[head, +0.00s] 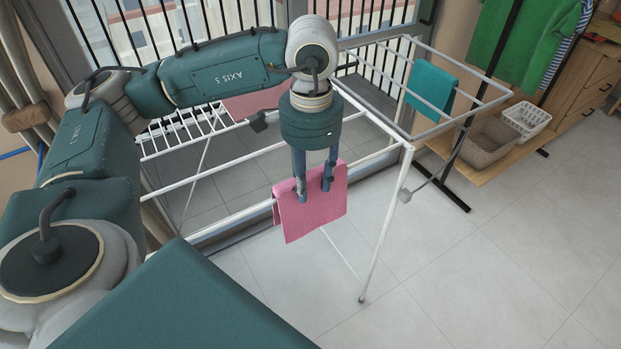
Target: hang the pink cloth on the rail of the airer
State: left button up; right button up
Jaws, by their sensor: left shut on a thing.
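The pink cloth (312,214) is at the front rail (378,159) of the white airer and appears draped over it, with a flap hanging down on the near side. The far side of the cloth is mostly hidden. My left gripper (314,190) points down from above, its two fingers at the cloth's upper part, shut on the cloth. My right gripper is not in view.
A paler pink cloth (256,103) lies on the airer's back slats, partly behind my arm. A teal cloth (431,90) hangs on the right wing. A brown basket (487,144) and white basket (526,119) sit on a low shelf. The floor in front is clear.

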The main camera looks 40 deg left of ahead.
pick_arm(q)
jog(key=o, duration=1.3)
notch_tip(320, 180, up, 12)
jog(key=shift+d, duration=0.1)
